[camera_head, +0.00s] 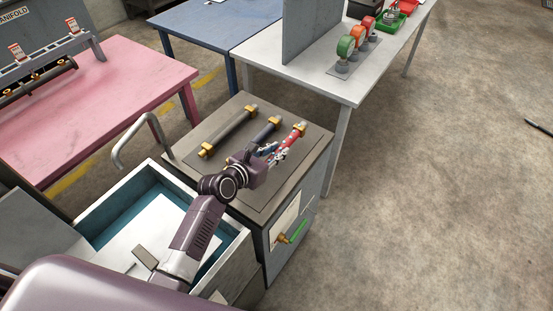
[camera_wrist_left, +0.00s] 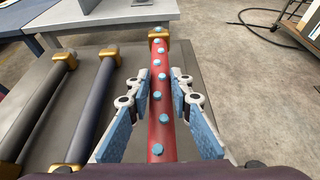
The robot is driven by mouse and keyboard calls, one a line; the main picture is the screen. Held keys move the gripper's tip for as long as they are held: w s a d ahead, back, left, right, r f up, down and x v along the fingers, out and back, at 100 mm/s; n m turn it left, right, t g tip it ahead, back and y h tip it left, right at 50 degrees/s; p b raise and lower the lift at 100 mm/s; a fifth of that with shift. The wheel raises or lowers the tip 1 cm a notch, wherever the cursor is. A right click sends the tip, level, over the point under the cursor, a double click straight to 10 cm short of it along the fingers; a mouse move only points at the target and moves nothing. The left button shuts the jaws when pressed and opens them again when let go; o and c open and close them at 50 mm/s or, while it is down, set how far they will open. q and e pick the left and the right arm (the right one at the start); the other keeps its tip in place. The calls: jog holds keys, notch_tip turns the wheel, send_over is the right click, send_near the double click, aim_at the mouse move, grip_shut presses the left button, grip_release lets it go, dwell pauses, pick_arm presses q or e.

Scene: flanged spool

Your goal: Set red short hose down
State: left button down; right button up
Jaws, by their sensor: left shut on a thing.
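The red short hose (camera_head: 292,139), with pale blue dots and a brass end fitting, is at the right of the dark cabinet top (camera_head: 318,150). In the left wrist view the red hose (camera_wrist_left: 160,125) runs away from me between the fingers. My left gripper (camera_head: 277,153) is shut on it, one blue-padded finger on each side. The hose lies about in line with the hoses beside it; I cannot tell whether it touches the top. Its near end is hidden by the gripper. My right gripper is not in view.
A dark blue hose (camera_head: 266,131) and a longer grey hose (camera_head: 232,129) lie to the left on the top. An open drawer (camera_head: 92,222) with a handle is at left.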

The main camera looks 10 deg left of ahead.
aim_at(277, 167)
pick_arm(q)
jog(key=shift+f+b, duration=0.3)
jog(key=shift+f, duration=1.55)
jog(key=shift+f, duration=0.1)
jog(key=c, duration=1.7)
grip_release()
jog(key=shift+f, duration=0.1)
jog(key=shift+c, duration=0.2)
jog(key=shift+s+r, duration=0.1)
jog(key=shift+r, duration=0.1)
jog(key=v, duration=1.2)
jog(key=shift+f, duration=0.1)
